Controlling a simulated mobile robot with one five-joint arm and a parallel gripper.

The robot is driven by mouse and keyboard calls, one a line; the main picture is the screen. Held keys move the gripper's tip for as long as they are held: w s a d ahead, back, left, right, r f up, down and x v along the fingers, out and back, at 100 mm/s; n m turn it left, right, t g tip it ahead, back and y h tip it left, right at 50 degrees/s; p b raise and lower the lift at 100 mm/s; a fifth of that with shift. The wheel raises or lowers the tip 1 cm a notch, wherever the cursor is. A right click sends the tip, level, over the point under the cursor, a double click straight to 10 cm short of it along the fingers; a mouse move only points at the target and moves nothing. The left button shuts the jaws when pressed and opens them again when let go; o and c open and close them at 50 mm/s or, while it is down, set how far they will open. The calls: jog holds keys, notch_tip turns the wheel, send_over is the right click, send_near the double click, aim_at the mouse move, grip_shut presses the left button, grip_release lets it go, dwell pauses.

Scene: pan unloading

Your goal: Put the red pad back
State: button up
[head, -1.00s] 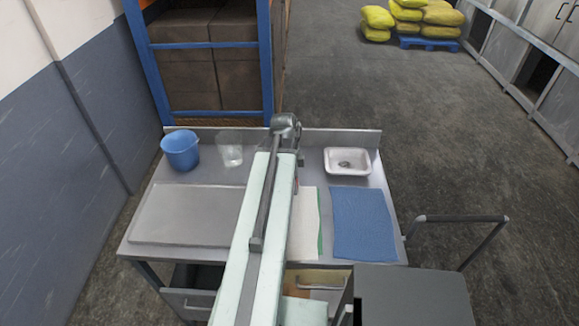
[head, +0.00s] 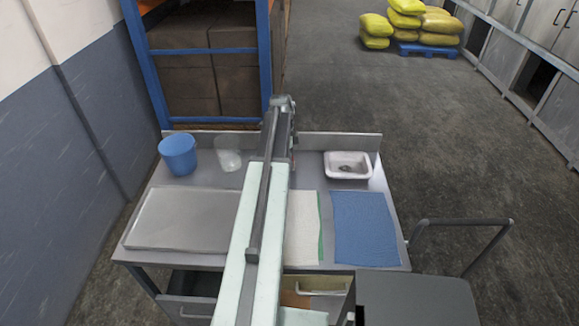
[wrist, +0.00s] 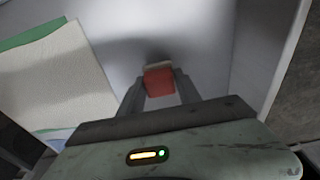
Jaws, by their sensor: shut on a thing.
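In the wrist view the red pad (wrist: 158,81) sits between the two fingers of my gripper (wrist: 158,88), which is shut on it. A pale layer shows along the pad's far edge. The pad seems to be above the grey metal worktop, but its height is hard to tell. In the head view my arm hides the pad and the fingers.
The worktop (head: 309,172) carries a blue bucket (head: 178,155), a clear cup (head: 229,160), a flat metal tray (head: 180,220), a white dish (head: 347,165), a white cloth (head: 302,230) over green, and a blue cloth (head: 364,228). A raised ledge (head: 340,141) runs along the back.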

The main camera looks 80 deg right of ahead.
notch_tip(320, 180, down, 3)
jog(key=shift+r+b, duration=0.2)
jog(key=shift+b, duration=0.3)
jog(key=shift+r, duration=0.25)
jog(key=shift+f, duration=0.15)
jog(key=o, duration=1.2)
jog(key=r+p, duration=0.4)
jog(key=w+r+p, duration=0.1)
jog(key=r+p, duration=0.7)
jog(key=shift+w+a+r, duration=0.15)
jog(key=shift+w+r, duration=0.05)
jog(key=shift+f, duration=0.1)
